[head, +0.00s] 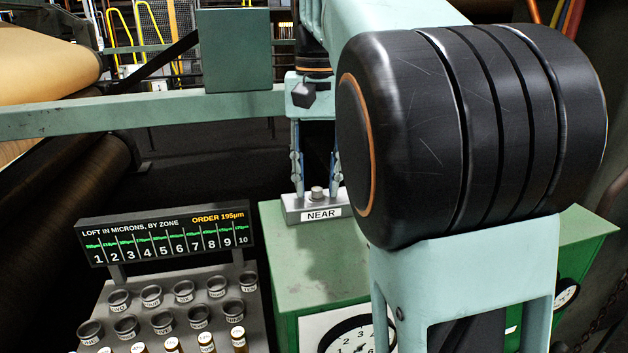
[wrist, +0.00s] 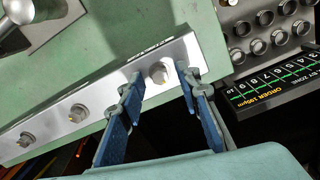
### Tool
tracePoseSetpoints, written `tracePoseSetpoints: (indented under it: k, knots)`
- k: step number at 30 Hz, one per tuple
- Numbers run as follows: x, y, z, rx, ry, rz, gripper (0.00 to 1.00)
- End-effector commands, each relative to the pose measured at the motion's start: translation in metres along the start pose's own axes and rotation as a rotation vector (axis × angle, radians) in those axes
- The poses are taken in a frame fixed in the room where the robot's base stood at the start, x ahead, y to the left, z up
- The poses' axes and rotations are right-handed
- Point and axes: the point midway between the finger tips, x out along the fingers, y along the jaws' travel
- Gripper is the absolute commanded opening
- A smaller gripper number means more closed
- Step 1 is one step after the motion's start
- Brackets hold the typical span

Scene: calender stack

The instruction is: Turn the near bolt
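The near bolt (head: 318,193) is a small metal hex head on a grey block (head: 297,208) labelled NEAR, on the green housing (head: 300,260). In the wrist view the bolt (wrist: 158,72) shows on a pale metal strip. My gripper (head: 316,182) points down at the block with its blue fingers spread. In the wrist view my gripper (wrist: 163,78) has one finger on each side of the bolt, with gaps between fingers and bolt. I cannot tell the exact height of the tips above the block.
Two more bolts (wrist: 77,113) (wrist: 26,139) sit along the strip. A metal lever (wrist: 20,20) stands on the green top. A loft display (head: 165,238) and a rack of labelled cups (head: 218,286) are left of the housing. A dial (head: 352,338) is on its front.

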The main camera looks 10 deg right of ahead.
Motion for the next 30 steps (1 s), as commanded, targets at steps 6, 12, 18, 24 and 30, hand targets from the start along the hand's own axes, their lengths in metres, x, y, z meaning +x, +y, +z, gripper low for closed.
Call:
tracePoseSetpoints:
  k: [6,12,18,24,30]
  knots:
    - [-0.0001,-0.0001,0.0001,0.000,0.000,0.000,0.28]
    - [-0.0001,-0.0002,0.0001,0.000,-0.001,0.000,0.06]
    - [-0.0001,-0.0003,0.0001,0.000,-0.001,0.000,0.00]
    - [-0.0007,-0.0004,0.0001,0.021,-0.001,0.000,0.00]
    - [-0.0017,-0.0001,0.0004,0.106,-0.003,-0.001,0.00]
